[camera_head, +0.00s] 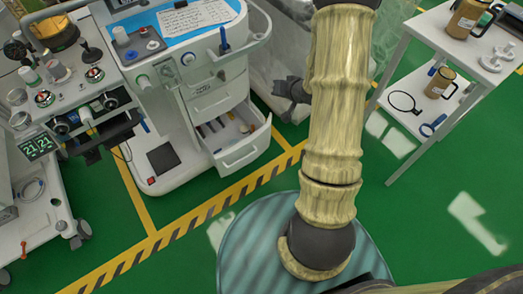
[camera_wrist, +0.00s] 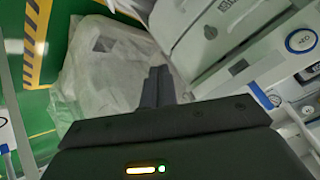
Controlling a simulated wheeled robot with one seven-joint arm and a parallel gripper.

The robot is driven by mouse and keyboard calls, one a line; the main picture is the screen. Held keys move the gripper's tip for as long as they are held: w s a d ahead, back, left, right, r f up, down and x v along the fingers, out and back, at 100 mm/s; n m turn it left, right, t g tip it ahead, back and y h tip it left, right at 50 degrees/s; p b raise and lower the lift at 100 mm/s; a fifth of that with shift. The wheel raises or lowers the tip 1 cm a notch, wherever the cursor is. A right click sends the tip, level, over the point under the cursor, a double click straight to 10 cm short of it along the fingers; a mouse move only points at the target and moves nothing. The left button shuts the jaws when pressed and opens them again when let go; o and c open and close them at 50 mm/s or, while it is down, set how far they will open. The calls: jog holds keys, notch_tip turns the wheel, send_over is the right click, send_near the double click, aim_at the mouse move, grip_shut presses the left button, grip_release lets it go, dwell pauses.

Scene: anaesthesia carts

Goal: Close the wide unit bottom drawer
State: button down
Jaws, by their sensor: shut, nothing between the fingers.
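The wide unit is a white cart (camera_head: 180,90) with a blue top, left of centre in the head view. Its bottom drawer (camera_head: 246,153) is pulled open toward the lower right, with several small items inside. My gripper (camera_head: 279,86) shows as a dark shape beside my arm, right of the cart and apart from the drawer front. In the wrist view my gripper (camera_wrist: 158,75) is shut and empty, its fingers together. White cart bodywork (camera_wrist: 215,40) lies beyond and right of the fingers there. I cannot make out the open drawer in the wrist view.
A translucent sheet-covered object (camera_wrist: 100,65) stands behind my gripper. A white side table (camera_head: 410,115) with jugs and a magnifier is at right. Another equipment unit (camera_head: 60,110) with dials stands at left. Green floor (camera_head: 185,212) with yellow-striped tape is clear before the drawer.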

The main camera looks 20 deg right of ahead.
aim_at(256, 139)
jog(key=s+d+f+m+t+y+b, duration=0.1)
jog(key=s+f+m+t+y+b, duration=0.1)
jog(key=f+b, duration=0.6)
jog(key=s+f+m+t+y+b, duration=0.2)
jog(key=f+b, duration=0.7)
jog(key=f, duration=0.8)
jog(key=s+d+f+m+t+y+b, duration=0.1)
jog(key=s+f+m+t+y+b, duration=0.1)
jog(key=f+b, duration=0.7)
notch_tip(256, 139, down, 3)
jog(key=shift+s+d+f+m+y, duration=0.15)
jog(key=shift+s+d+m+y, duration=0.25)
jog(key=shift+m+y, duration=0.3)
jog(key=shift+a, duration=0.1)
jog(key=b+x, duration=0.7)
jog(key=x, duration=0.6)
jog(key=shift+w+a+b, duration=0.3)
jog(key=shift+w+b, duration=0.05)
jog(key=shift+w, duration=0.05)
